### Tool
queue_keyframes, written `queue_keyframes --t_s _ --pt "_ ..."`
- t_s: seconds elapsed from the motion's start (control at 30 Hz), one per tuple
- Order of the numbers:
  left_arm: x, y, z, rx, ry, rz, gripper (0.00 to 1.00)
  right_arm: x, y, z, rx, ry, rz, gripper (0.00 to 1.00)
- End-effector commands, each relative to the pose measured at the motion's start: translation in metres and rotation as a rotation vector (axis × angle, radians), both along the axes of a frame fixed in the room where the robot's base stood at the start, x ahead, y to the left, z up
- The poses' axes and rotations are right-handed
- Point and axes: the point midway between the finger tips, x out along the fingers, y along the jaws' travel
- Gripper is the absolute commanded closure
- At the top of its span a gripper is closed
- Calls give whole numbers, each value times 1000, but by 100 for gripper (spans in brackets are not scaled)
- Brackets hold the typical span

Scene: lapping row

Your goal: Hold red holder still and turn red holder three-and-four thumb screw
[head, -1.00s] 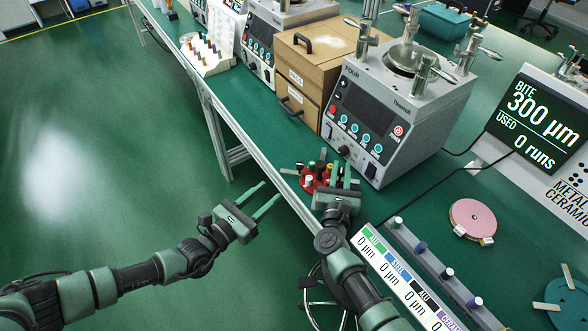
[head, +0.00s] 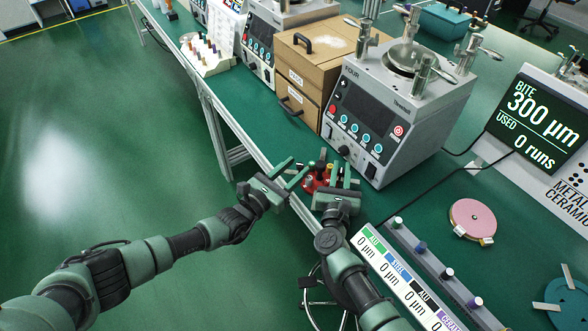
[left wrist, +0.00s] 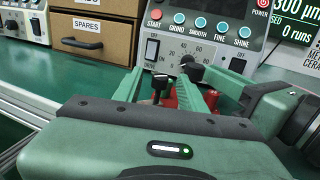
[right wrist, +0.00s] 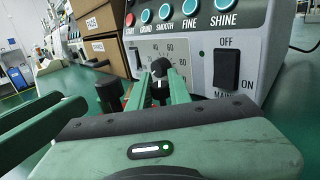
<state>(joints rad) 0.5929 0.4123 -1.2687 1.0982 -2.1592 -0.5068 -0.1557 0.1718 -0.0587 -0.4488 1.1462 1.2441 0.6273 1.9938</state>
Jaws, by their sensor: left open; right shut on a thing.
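The red holder (head: 317,181) sits near the bench's front edge, below the machine, with several small coloured knobs on top. My right gripper (head: 339,172) is shut at the holder's right side, its fingers close together; the gripped part is mostly hidden. My left gripper (head: 294,168) is open at the holder's left side. In the left wrist view its fingers (left wrist: 161,80) stand either side of a black-headed thumb screw (left wrist: 159,82), with the red holder (left wrist: 187,97) partly hidden behind the right finger. I cannot tell which numbered screw this is.
The grey machine (head: 365,115) stands close behind the holder, its dial and switches facing it. A wooden drawer box (head: 312,70) is left of it. A rack of knobs (head: 430,262) and a pink disc (head: 473,219) lie to the right. Bare bench lies left of the holder.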

Motion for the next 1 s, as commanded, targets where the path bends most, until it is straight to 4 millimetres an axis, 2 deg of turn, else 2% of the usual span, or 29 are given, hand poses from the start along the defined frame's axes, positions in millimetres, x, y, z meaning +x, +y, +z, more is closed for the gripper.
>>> queue_keyframes --t_s 0.17,0.2,0.33,0.37,0.67,1.0 --pt "0 0 0 0 0 0 59 0 0 0 0 0 -1 100" --pt "0 0 0 0 0 0 62 0 0 0 0 0 0 100" --pt "0 0 0 0 0 0 98 0 0 0 0 0 0 100" --pt "0 0 0 0 0 0 100 0 0 0 0 0 0 100" --pt "-1 -2 0 -5 -1 24 100 0 0 0 0 0 -1 100" --pt "-4 -9 2 -16 1 204 100 0 0 0 0 0 0 100"
